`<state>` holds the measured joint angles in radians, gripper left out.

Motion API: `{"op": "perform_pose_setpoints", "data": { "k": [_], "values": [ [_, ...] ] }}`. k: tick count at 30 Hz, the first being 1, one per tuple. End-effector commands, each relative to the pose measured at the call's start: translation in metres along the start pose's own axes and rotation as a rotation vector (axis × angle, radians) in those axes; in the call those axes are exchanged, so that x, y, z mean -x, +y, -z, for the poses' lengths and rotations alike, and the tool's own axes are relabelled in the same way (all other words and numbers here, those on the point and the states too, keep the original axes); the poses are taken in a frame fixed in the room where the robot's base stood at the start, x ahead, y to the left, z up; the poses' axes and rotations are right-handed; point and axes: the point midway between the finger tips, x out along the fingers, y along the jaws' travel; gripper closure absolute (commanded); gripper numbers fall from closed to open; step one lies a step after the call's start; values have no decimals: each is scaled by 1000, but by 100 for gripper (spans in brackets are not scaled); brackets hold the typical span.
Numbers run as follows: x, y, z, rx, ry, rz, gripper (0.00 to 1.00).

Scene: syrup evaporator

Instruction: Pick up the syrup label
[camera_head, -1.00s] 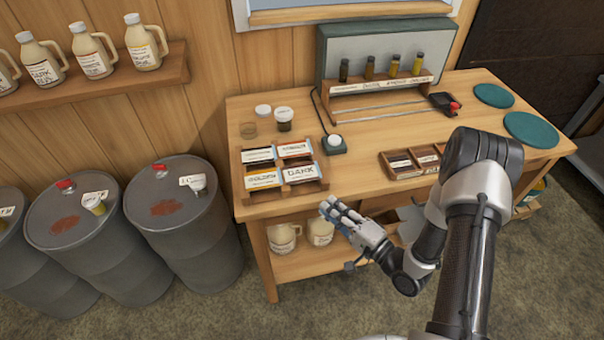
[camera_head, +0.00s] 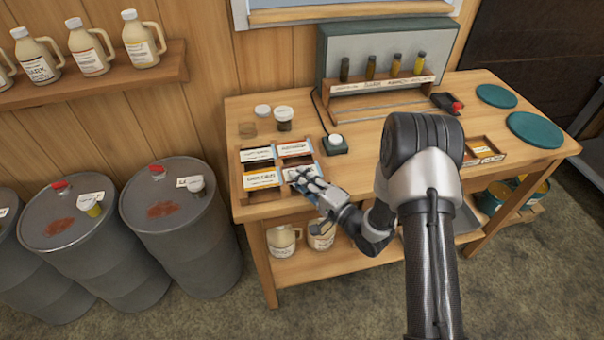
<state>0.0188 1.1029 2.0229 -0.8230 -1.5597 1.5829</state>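Several stacks of syrup labels lie in a wooden tray (camera_head: 240,173) at the left front of the wooden workbench. A label with an orange band (camera_head: 262,179) lies in the front left compartment. Another label (camera_head: 257,154) is behind it, and a third (camera_head: 295,149) is at the back right. My gripper (camera_head: 300,178) is over the front right compartment, where it covers most of the label. I cannot tell whether its fingers touch that label or whether they are open.
A rack of sample bottles (camera_head: 380,85) is at the back. Drums (camera_head: 178,225) stand left of the bench. My arm partly covers a smaller wooden tray (camera_head: 484,150).

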Motion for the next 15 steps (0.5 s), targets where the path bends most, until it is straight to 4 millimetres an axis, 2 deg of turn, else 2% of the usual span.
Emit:
{"op": "perform_pose_setpoints", "data": {
  "k": [5, 10, 15],
  "values": [
    [0, 0, 0, 0, 1, 0, 88],
    [0, 0, 0, 0, 1, 0, 99],
    [0, 0, 0, 0, 1, 0, 100]
  ]
}}
